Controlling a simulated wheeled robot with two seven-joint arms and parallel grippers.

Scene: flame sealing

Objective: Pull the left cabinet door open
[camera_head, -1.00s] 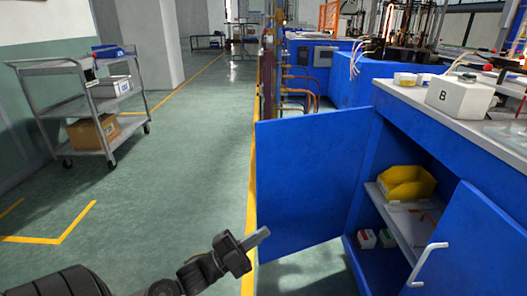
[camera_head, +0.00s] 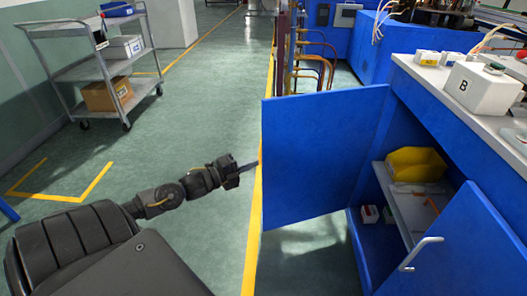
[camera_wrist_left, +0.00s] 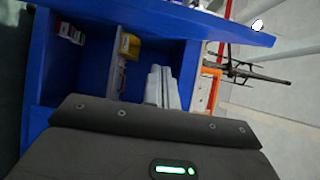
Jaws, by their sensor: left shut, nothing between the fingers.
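The left cabinet door (camera_head: 312,155) is a plain blue panel standing wide open in the head view, swung out to the left of the cabinet. My left gripper (camera_head: 250,166) is shut and empty, its tip by the door's free left edge; I cannot tell whether they touch. In the left wrist view the pale shut fingers (camera_wrist_left: 162,86) show in front of the open cabinet (camera_wrist_left: 90,45). My right gripper is not in view.
The right cabinet door (camera_head: 462,245) is blue with a white handle (camera_head: 420,254). A yellow bin (camera_head: 415,163) and small boxes (camera_head: 370,214) are inside. White box B (camera_head: 479,90) stands on the counter. A grey cart (camera_head: 110,70) stands left; floor between is clear.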

